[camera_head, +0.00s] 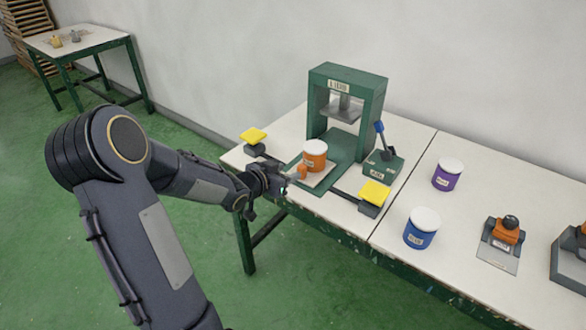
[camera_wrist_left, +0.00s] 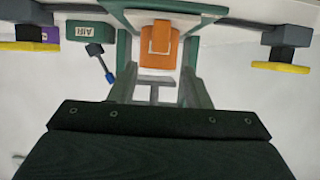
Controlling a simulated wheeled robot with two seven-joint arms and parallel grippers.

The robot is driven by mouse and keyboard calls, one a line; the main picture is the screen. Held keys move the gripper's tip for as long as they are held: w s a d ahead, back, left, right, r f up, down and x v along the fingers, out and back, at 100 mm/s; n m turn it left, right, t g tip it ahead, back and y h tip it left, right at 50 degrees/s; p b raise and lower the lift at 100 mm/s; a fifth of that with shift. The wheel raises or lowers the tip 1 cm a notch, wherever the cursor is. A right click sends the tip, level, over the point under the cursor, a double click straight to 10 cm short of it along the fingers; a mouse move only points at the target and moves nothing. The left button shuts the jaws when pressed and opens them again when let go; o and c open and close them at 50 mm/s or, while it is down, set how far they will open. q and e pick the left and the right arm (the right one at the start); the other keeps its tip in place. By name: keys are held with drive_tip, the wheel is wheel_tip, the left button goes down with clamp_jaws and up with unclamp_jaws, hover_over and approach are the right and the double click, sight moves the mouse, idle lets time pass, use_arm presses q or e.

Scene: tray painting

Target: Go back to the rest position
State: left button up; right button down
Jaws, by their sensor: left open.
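My left arm comes in from the left in the head view, and its gripper (camera_head: 288,184) is at the front edge of the table by the green press (camera_head: 372,105). The gripper is open, with nothing seen between its fingers. Just beyond it is a small orange piece (camera_head: 303,172) at the front of a pale tray (camera_head: 322,179). An orange can with a white lid (camera_head: 315,152) stands on the tray. In the left wrist view an orange shape (camera_wrist_left: 158,58) is ahead of the dark gripper body; the fingertips cannot be made out. My right gripper is not in view.
Yellow pads (camera_head: 254,135) and (camera_head: 374,193) flank the tray. A blue-handled lever box (camera_head: 384,167) stands right of the press. Purple (camera_head: 447,176) and blue (camera_head: 420,231) cans and an orange-topped tool (camera_head: 506,233) are farther right. A small table (camera_head: 82,42) stands far left; green floor lies between.

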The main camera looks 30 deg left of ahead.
use_arm(q)
drive_tip(key=shift+v, duration=1.1)
drive_tip(key=s+d+r+n+g+y+p, duration=0.2)
drive_tip(key=s+d+r+g+p, duration=0.25)
drive_tip(key=s+r, duration=0.65)
drive_tip(key=s+d+r+g+h+p, duration=0.1)
drive_tip(key=s+d+g+h+p, duration=0.2)
drive_tip(key=s+d, duration=1)
drive_tip(key=s+h, duration=0.1)
drive_tip(key=s, duration=0.2)
drive_tip(key=shift+d+r+h, duration=0.2)
drive_tip(key=shift+r+h, duration=0.1)
drive_tip(key=shift+h, duration=0.1)
